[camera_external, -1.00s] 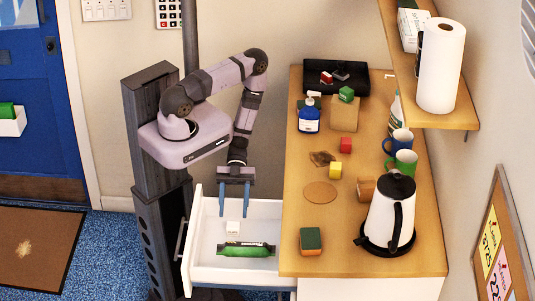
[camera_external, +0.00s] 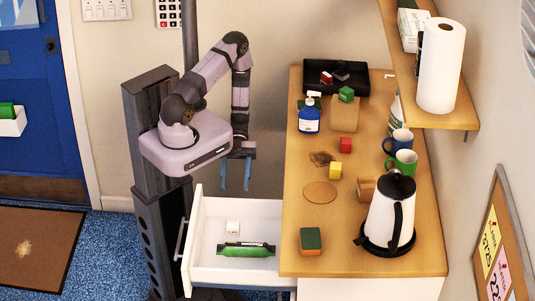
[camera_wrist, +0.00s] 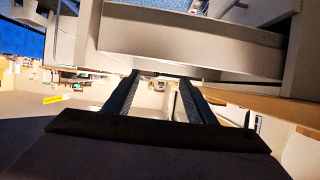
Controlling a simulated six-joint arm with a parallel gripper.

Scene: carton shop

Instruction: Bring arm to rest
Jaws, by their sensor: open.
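My gripper (camera_external: 235,187) hangs with its blue fingers pointing down and apart, with nothing between them. It is above and behind the open white drawer (camera_external: 205,262), clear of it. In the wrist view my gripper (camera_wrist: 161,78) shows two dark fingers with a gap between them, and a pale drawer front (camera_wrist: 190,40) lies beyond. A white cube (camera_external: 232,228) and a green roll-like packet (camera_external: 246,250) lie inside the drawer.
The wooden counter (camera_external: 290,230) to the right holds a kettle (camera_external: 391,210), a green mug (camera_external: 403,160), a soap bottle (camera_external: 309,115), a sponge (camera_external: 311,241), small blocks and a black tray (camera_external: 345,65). A shelf with a paper towel roll (camera_external: 441,65) overhangs the counter.

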